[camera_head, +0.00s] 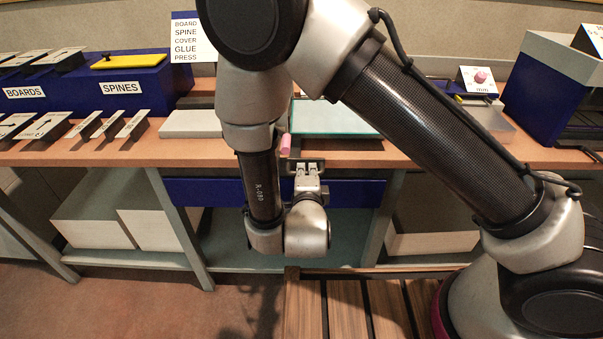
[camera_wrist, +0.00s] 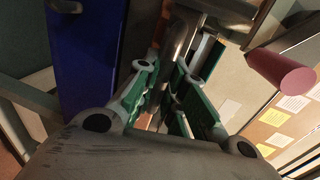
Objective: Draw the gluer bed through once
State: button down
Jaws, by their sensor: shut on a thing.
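My gripper (camera_head: 308,178) is at the bench's front edge, below a flat bed with a pale green top (camera_head: 335,117). A dark grey bar handle (camera_head: 305,160) crosses just above its fingers. In the wrist view the green-padded fingers (camera_wrist: 170,90) close around a grey metal bar (camera_wrist: 182,42); their exact contact is partly hidden. A pink cylinder (camera_head: 286,143) stands beside the handle, and it also shows at upper right in the wrist view (camera_wrist: 280,70). My arm hides part of the bed's left and right sides.
A blue panel (camera_head: 345,193) lies under the bench top. Blue holders labelled BOARDS and SPINES (camera_head: 120,88) stand at left. A pale flat block (camera_head: 190,124) lies left of the bed. A blue machine (camera_head: 545,90) stands at right. A slatted wooden surface (camera_head: 345,305) is in front.

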jog(key=shift+d, duration=0.15)
jog(key=c, duration=1.5)
grip_release()
jog(key=shift+s, duration=0.15)
jog(key=v, duration=1.1)
jog(key=shift+s+r, duration=0.1)
jog(key=shift+s, duration=0.25)
jog(key=shift+s, duration=0.15)
